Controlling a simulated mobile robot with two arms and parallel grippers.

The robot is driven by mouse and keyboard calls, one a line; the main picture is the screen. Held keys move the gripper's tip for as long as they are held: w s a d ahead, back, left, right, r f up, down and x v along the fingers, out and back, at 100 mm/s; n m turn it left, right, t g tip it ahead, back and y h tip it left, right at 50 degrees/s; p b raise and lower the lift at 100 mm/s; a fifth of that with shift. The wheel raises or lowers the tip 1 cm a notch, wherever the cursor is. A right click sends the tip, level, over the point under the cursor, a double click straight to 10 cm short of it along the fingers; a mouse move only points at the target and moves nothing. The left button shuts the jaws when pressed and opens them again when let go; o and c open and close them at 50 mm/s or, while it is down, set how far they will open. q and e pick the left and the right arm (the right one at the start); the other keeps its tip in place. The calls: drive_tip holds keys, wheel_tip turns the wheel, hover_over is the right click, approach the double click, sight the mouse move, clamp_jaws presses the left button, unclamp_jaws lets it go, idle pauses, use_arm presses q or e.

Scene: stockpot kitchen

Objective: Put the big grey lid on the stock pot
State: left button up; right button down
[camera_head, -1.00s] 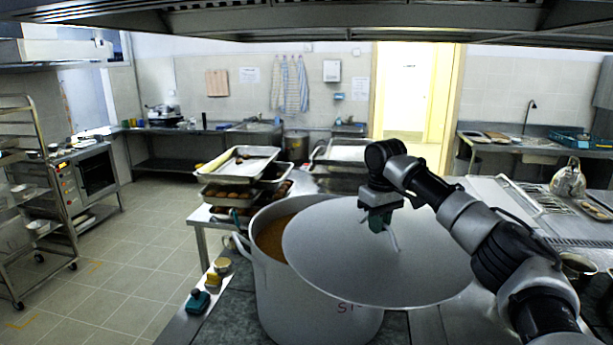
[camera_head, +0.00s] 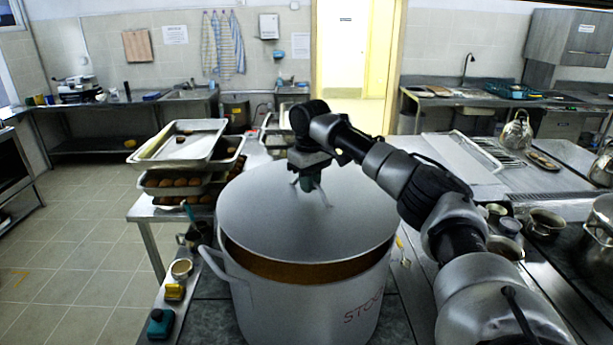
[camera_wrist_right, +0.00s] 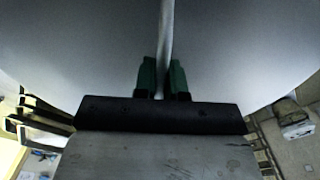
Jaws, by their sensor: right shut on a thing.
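The big grey lid (camera_head: 270,220) is over the mouth of the stock pot (camera_head: 300,300) in the head view. A crescent of brown contents shows between the lid's near edge and the pot's near rim, so the lid sits toward the back and appears slightly raised. I cannot tell whether it touches the far rim. My right gripper (camera_head: 312,180) is shut on the lid's handle, which also shows between the green fingers (camera_wrist_right: 163,80) in the right wrist view. The lid fills the upper part of that view. My left gripper is not in view.
Stacked trays of food (camera_head: 185,160) stand behind the pot on the left. Small metal pots (camera_head: 545,223) and a kettle (camera_head: 516,132) are on the right.

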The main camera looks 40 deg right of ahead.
sight(307, 196)
drive_tip(key=f, duration=0.1)
drive_tip(key=w+f, duration=0.1)
drive_tip(key=f, duration=0.1)
drive_tip(key=shift+a+f, duration=0.15)
drive_tip(key=shift+a, duration=0.05)
drive_tip(key=shift+s+f, duration=0.15)
drive_tip(key=shift+f, duration=0.45)
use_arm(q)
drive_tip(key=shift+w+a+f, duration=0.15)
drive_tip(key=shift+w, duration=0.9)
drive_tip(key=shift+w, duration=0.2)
use_arm(e)
drive_tip(key=shift+s, duration=0.1)
drive_tip(key=shift+f, duration=0.55)
drive_tip(key=c, duration=1.1)
unclamp_jaws()
